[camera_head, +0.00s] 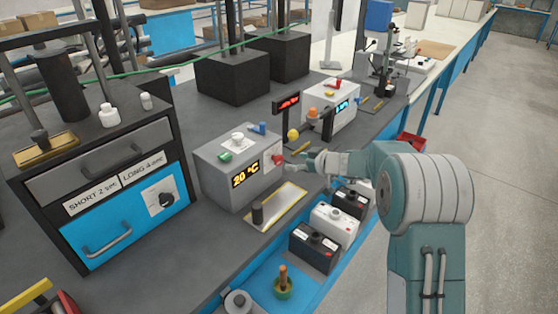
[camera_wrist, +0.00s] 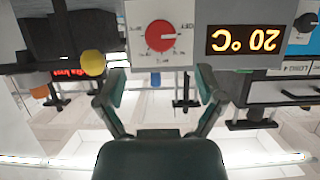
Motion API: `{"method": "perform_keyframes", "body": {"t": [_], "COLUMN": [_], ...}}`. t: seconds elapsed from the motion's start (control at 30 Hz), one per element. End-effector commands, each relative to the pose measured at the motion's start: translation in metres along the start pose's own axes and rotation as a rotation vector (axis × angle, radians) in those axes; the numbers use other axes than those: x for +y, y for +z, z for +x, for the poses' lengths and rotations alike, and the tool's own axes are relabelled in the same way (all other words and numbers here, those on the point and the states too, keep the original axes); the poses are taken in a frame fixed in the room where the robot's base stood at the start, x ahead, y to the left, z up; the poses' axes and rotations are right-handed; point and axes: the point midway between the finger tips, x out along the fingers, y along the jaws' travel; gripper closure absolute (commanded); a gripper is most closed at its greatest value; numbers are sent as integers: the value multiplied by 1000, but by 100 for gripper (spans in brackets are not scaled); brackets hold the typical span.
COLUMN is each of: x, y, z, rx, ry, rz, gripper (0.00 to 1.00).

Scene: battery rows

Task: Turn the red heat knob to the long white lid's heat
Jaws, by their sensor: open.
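The red heat knob (camera_head: 277,160) is on the right face of a grey box (camera_head: 222,178). In the wrist view, which is upside down, the knob (camera_wrist: 160,36) sits on a white dial plate, its pale pointer toward small letters at the right. The box's display (camera_head: 245,174) reads 20 °C, also in the wrist view (camera_wrist: 243,41). My gripper (camera_head: 303,162) is open and empty, facing the knob and apart from it; its fingers spread below the dial in the wrist view (camera_wrist: 162,80). A white-topped battery (camera_head: 333,224) stands in the front row; I cannot tell whether it is the long white lid.
A black-topped battery (camera_head: 314,248) and another dark one (camera_head: 350,201) flank the white one. A cabinet (camera_head: 125,225) at left carries SHORT 2 sec and LONG 4 sec labels. A metal plate (camera_head: 275,207) with a dark post lies before the box.

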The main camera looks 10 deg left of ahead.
Motion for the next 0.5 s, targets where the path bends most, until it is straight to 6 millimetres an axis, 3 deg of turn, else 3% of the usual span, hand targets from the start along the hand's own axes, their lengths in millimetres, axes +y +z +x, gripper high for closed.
{"method": "perform_keyframes", "body": {"t": [0.3, 0.5], "x": [0, 0], "y": [1, 0], "z": [57, 73], "rx": [-1, 0], "ry": [-1, -1], "rz": [1, 1], "gripper": [13, 13]}}
